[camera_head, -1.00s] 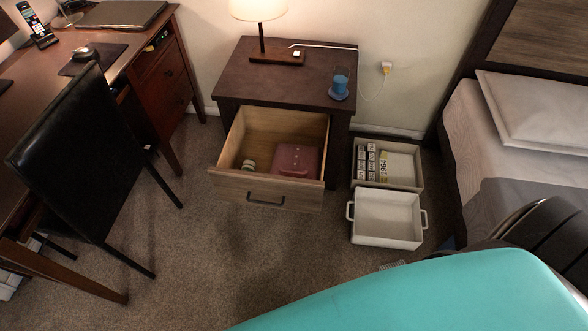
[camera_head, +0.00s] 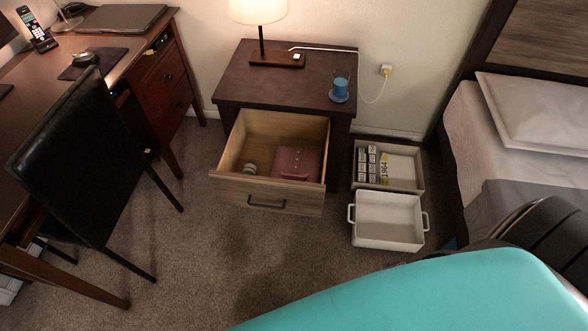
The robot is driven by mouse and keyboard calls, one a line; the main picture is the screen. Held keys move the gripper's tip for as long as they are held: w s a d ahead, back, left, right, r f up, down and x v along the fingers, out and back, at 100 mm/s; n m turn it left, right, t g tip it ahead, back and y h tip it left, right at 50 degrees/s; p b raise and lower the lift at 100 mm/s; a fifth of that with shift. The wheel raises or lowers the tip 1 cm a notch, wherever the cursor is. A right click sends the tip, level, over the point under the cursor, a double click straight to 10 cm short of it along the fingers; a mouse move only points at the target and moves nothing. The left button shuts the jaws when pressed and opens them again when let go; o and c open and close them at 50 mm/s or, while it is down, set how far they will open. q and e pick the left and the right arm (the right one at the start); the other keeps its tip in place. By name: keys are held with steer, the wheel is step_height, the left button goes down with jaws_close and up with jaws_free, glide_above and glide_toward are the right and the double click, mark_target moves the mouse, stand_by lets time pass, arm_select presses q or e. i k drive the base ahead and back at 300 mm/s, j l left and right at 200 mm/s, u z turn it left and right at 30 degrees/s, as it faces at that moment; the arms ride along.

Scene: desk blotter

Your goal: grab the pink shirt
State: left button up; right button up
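A folded pink shirt (camera_head: 298,163) lies in the right part of the open wooden drawer (camera_head: 268,195) of the dark nightstand. It looks flat and neatly folded, with a small raised piece at its front edge. The drawer front hides part of its near side. Neither of my grippers is in view, so I cannot see whether they are open or shut.
A small round item (camera_head: 250,169) lies left of the shirt. A tray (camera_head: 416,168) and a white dish (camera_head: 388,237) stand on the floor to the right. A black chair (camera_head: 85,155) is at left. A large turquoise surface (camera_head: 430,295) fills the bottom right. Carpet before the drawer is clear.

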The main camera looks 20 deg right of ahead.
mark_target(290, 163)
steer(key=i+j+z, duration=0.15)
steer(key=i+z, duration=0.15)
steer(key=i+j+z, duration=0.3)
steer(key=i, duration=0.2)
